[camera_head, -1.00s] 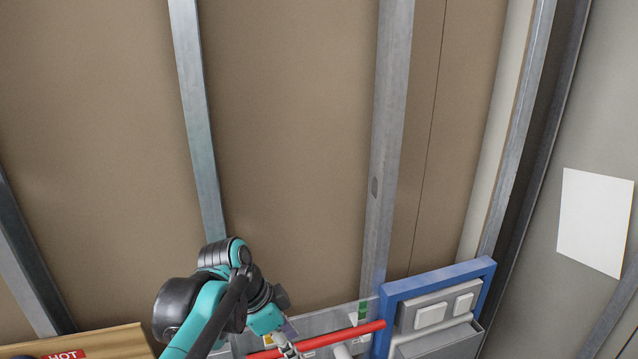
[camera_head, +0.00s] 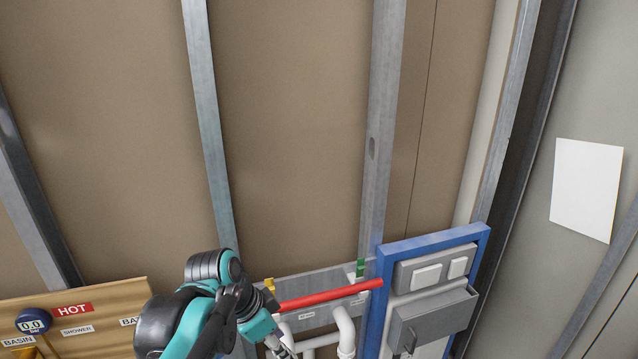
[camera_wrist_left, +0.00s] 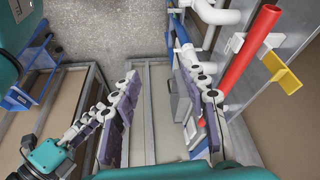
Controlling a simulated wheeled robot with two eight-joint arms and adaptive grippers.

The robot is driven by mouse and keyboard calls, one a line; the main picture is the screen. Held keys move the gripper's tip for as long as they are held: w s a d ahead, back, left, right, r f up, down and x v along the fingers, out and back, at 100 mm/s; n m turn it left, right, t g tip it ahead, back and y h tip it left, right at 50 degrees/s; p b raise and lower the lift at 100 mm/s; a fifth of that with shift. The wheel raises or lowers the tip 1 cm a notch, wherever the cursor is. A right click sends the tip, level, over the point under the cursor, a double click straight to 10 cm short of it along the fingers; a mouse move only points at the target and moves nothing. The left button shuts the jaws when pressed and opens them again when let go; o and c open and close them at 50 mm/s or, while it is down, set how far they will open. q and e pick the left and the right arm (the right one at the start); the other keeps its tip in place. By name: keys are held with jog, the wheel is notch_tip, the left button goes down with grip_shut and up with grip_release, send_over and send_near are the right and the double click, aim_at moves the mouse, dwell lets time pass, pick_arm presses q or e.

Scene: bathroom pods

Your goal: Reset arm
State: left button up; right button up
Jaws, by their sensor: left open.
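My left arm comes in at the bottom of the head view, black and teal, in front of the wall. Its gripper is partly seen at the bottom edge there. In the left wrist view my left gripper (camera_wrist_left: 165,90) shows two jointed fingers with dark purple pads, spread wide apart. Nothing is between the pads but a view of the floor and frame behind. A red pipe (camera_head: 330,294) runs to the right of the arm, and in the wrist view it (camera_wrist_left: 247,55) lies to the right of the fingers, apart from them. My right gripper is not in view.
A blue-framed panel (camera_head: 433,241) with grey boxes stands at the right. White pipes (camera_head: 346,330) run below the red one. A wooden board (camera_head: 105,298) with a gauge (camera_head: 33,321) and HOT label is at lower left. Metal studs (camera_head: 383,130) cross the brown wall; the upper wall is clear.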

pick_arm(q)
jog(key=s+a+f+n+t+y+b, duration=0.1)
jog(key=s+a+f+n+b, duration=0.2)
jog(key=f+b, duration=0.6)
jog(key=s+a+f+n+t+y+b, duration=0.1)
jog(key=s+a+f+n+t+b, duration=0.1)
jog(key=f+n+b, duration=0.3)
jog(key=s+a+f+n+t+y+b, duration=0.1)
jog(key=s+a+f+n+b, duration=0.3)
jog(key=f+b, duration=1)
notch_tip(320, 180, down, 9)
jog(key=shift+a+r+t+y, duration=0.1)
jog(key=shift+a+t+y, duration=0.25)
jog(key=shift+a, duration=0.25)
jog(key=shift+c, duration=0.2)
